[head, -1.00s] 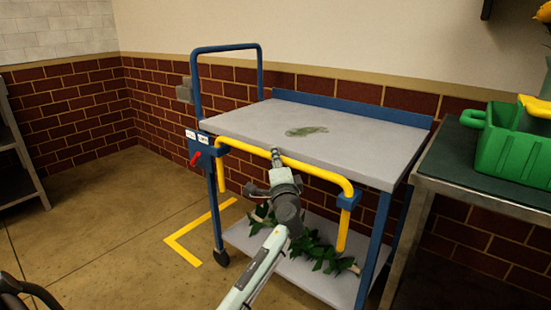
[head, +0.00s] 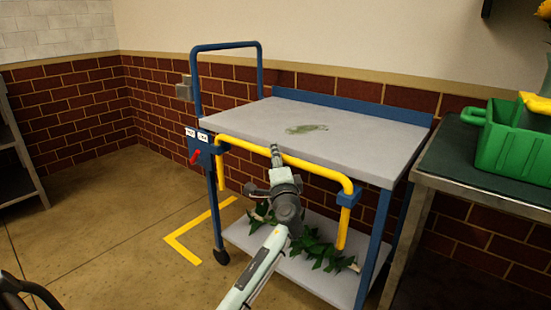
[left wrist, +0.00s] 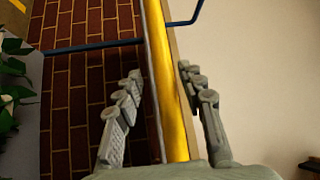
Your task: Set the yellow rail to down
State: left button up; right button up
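The yellow rail (head: 325,175) is a bent tube on the near side of a blue-framed cart (head: 198,95). Its long bar runs just below the edge of the grey top (head: 355,155), and its two ends point down. My left gripper (head: 276,152) is at the middle of the long bar. In the left wrist view, the rail (left wrist: 170,80) passes between the open fingers (left wrist: 165,95). A gap shows on the left of the rail; the right finger is close to it, and I cannot tell if they touch. My right gripper is not in view.
A red lever (head: 195,157) sits on a blue box at the cart's left corner. Leafy stems (head: 312,248) lie on the lower shelf. A side table (head: 480,185) with a green crate (head: 513,148) stands at right. Floor at left is clear, with yellow tape (head: 180,245).

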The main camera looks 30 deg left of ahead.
pick_arm(q)
jog(key=v, duration=1.2)
jog(key=shift+f, duration=0.1)
